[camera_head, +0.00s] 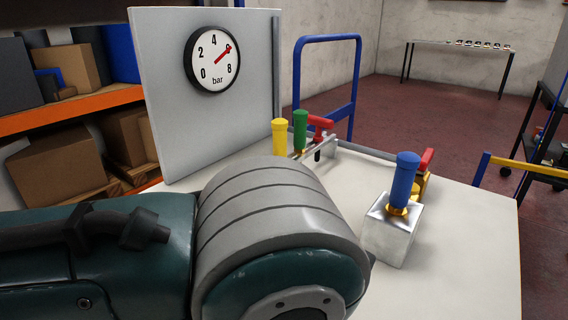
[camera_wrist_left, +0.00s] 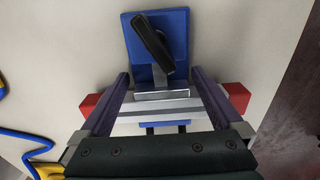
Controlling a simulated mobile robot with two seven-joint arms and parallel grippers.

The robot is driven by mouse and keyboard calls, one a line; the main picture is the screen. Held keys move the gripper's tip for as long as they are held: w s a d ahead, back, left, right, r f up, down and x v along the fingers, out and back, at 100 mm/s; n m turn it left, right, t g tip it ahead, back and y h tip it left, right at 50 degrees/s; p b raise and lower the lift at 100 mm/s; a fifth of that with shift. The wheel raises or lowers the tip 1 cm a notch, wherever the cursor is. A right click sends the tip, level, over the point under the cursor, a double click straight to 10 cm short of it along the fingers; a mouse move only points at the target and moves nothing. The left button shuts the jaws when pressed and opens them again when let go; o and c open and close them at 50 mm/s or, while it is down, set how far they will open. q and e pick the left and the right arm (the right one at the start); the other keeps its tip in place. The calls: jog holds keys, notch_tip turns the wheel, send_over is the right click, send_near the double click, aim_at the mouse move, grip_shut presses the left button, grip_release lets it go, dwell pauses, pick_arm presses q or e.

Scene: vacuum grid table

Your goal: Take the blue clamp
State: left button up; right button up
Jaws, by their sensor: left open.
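The blue clamp (camera_wrist_left: 176,20) shows in the left wrist view as a blue square plate with a black lever across it and a silver block at its lower edge. My left gripper (camera_wrist_left: 165,78) is open. Its two dark fingers stand apart on either side of the clamp's lower edge and the grey bars (camera_wrist_left: 153,108) below it. I cannot tell whether they touch anything. A red block shows beside each finger. In the head view my left arm covers the middle foreground, and the gripper and this clamp are hidden. My right gripper is not in view.
In the head view, a blue-handled valve (camera_head: 405,178) on a metal block stands right on the pale table (camera_head: 455,270). Yellow (camera_head: 279,136) and green (camera_head: 300,130) handles stand behind my arm. A gauge panel (camera_head: 165,70) rises behind left. The table's right front is bare.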

pick_arm(q)
jog(key=shift+f, duration=0.45)
jog(key=shift+c, duration=0.2)
jog(key=shift+r, duration=0.1)
jog(key=c, duration=1.5)
